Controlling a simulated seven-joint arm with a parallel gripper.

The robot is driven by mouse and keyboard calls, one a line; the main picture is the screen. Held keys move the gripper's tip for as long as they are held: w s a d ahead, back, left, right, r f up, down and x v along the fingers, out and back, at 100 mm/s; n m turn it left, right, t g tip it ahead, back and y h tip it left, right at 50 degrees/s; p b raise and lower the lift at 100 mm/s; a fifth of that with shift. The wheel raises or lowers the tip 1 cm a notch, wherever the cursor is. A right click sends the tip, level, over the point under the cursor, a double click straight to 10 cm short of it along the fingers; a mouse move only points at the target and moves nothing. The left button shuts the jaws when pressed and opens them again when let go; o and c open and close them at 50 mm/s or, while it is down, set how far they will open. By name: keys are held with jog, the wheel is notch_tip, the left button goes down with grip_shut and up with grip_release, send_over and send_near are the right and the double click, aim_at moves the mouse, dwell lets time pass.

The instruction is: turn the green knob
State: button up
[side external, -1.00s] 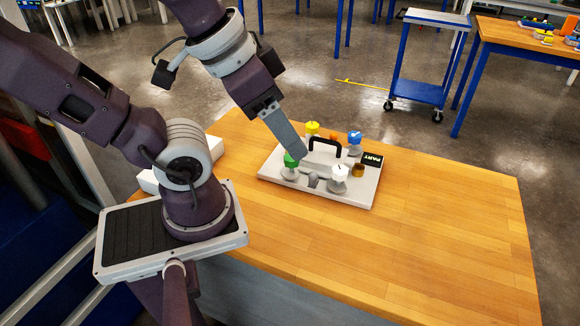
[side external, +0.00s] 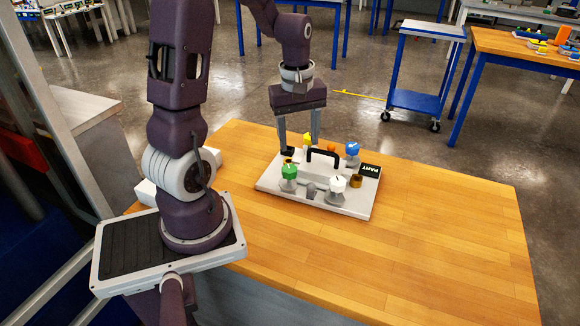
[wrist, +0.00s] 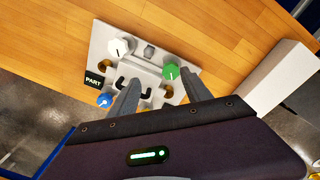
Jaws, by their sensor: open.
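The green knob (side external: 289,171) stands upright on its grey base at the left front of a light grey panel (side external: 345,209). In the wrist view, the green knob (wrist: 170,71) shows just beyond the fingertips, nearer the right finger. My gripper (side external: 300,148) points down over the panel's back left part, behind the green knob and near the yellow knob (side external: 307,138). Its two fingers are spread and hold nothing. The wrist view also shows the spread fingers (wrist: 160,80). The green knob appears clear of both fingers.
The panel also carries a black handle (side external: 324,153), a white knob (side external: 338,184), a blue knob (side external: 352,149), an orange part (side external: 331,147) and a black label plate marked PART (side external: 370,171). The wooden table (side external: 440,230) is clear to the right and front.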

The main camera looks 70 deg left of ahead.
aim_at(290, 169)
jog(key=a+f+n, duration=0.1)
jog(key=f, duration=0.1)
jog(key=s+a+f+n, duration=0.1)
jog(key=a, duration=0.1)
jog(key=shift+f+g, duration=0.35)
jog(key=shift+g, duration=0.05)
jog(key=shift+n, duration=0.3)
notch_tip(290, 169, down, 7)
jog(key=shift+r, duration=0.1)
grip_shut()
